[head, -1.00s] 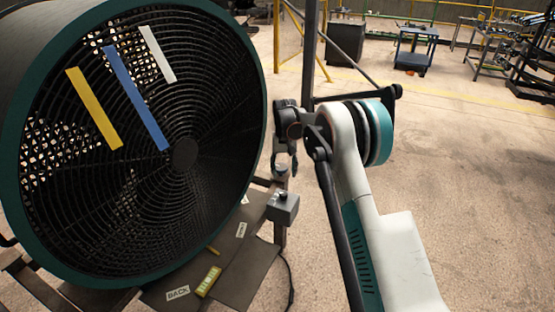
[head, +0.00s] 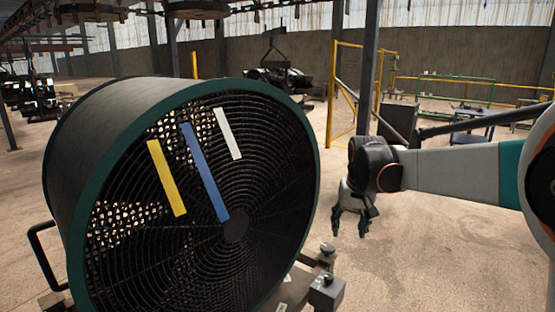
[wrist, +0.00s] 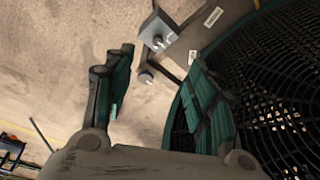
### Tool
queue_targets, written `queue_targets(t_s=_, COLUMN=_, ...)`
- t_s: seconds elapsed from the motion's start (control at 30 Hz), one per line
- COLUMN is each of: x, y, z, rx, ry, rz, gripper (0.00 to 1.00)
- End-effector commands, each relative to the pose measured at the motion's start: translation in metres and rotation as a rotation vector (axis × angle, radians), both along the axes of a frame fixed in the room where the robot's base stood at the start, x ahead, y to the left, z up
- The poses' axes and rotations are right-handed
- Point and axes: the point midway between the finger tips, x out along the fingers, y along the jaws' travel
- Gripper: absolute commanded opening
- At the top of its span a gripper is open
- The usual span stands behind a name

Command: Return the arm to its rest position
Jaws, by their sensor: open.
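My gripper (head: 350,222) hangs at the end of my arm, to the right of the large fan in the head view. Its fingers point down and are empty. In the wrist view my gripper (wrist: 160,105) shows two dark green fingers spread wide, with floor and part of the fan between and beyond them. My arm reaches in from the right edge of the head view.
A large drum fan (head: 85,150) with yellow, blue and white strips fills the left; its grille shows at right in the wrist view (wrist: 285,90). A grey control box (head: 326,292) sits below my gripper. A post (head: 371,70) stands behind. Floor at right is clear.

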Motion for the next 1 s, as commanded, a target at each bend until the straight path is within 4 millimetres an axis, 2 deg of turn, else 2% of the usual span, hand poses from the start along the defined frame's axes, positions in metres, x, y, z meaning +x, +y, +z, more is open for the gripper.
queue_targets(t_s=0.03, x=-0.017, y=0.000, z=0.009, rx=-0.001, ry=-0.016, rz=0.004, gripper=0.51)
queue_targets(t_s=0.2, x=-0.066, y=0.000, z=0.031, rx=-0.004, ry=-0.071, rz=0.015, gripper=0.51)
queue_targets(t_s=0.5, x=-0.155, y=-0.001, z=0.047, rx=-0.014, ry=-0.168, rz=0.038, gripper=0.51)
queue_targets(t_s=0.77, x=-0.230, y=-0.001, z=0.037, rx=-0.023, ry=-0.251, rz=0.056, gripper=0.51)
queue_targets(t_s=1.0, x=-0.288, y=-0.001, z=0.013, rx=-0.031, ry=-0.325, rz=0.070, gripper=0.51)
